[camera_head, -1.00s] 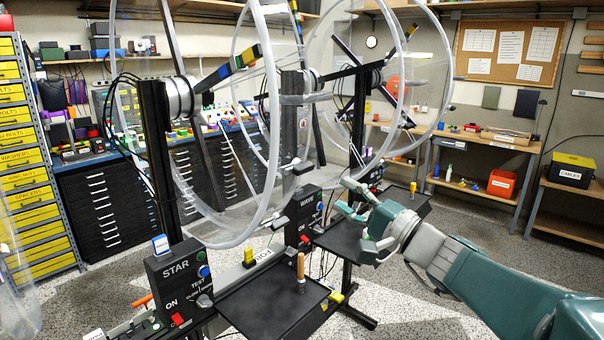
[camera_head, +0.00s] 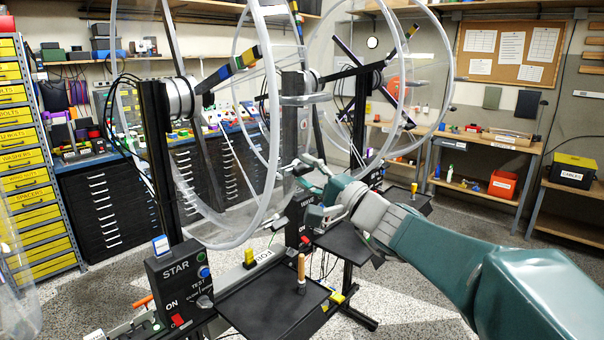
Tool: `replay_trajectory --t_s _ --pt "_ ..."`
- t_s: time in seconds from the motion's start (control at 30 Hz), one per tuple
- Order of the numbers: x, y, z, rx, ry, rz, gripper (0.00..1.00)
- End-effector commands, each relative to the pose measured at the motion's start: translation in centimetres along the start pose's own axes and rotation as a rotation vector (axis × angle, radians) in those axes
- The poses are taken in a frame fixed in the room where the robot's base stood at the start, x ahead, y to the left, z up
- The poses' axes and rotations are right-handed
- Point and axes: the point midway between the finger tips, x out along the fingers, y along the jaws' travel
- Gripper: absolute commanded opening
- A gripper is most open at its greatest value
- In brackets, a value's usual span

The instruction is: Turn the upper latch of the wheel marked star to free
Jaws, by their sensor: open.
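The large clear wheel (camera_head: 274,130) stands in the left-middle, above a black box marked STAR (camera_head: 176,268). A grey latch-like bar (camera_head: 305,99) sticks out from a post beside the wheel's right rim. A smaller grey piece (camera_head: 279,223) shows lower by the rim. I cannot read any latch marking or tell its setting. My gripper (camera_head: 300,187) is open and empty, to the right of the rim and below the grey bar, apart from that bar. Its fingers point left and cover part of the post.
A black tray (camera_head: 262,311) holds an upright wooden-handled tool (camera_head: 301,270). A second box (camera_head: 300,235) and tray (camera_head: 352,243) stand below my gripper. Another clear wheel (camera_head: 447,75) stands behind. The floor at right is open.

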Motion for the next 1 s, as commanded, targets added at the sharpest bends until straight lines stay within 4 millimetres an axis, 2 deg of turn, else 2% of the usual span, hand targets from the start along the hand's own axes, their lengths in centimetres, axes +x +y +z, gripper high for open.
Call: replay_trajectory --t_s 0.1,0.13,0.17,0.2,0.23,0.5,0.8,1.0 --pt "-0.01 0.02 0.01 0.000 0.000 0.000 0.54" --pt "-0.01 0.02 0.01 0.000 0.000 0.000 0.45" --pt "-0.01 0.02 0.02 0.000 0.000 0.000 0.32" --pt "-0.01 0.02 0.02 0.000 0.000 0.000 0.14" --pt "-0.01 0.02 0.02 0.000 0.000 0.000 0.01" --pt "-0.02 0.13 0.02 -0.017 -0.001 0.002 0.00" --pt "-0.03 0.22 0.01 -0.333 -0.001 0.004 0.00" --pt "-0.04 0.26 0.01 -0.403 -0.002 0.005 0.00"
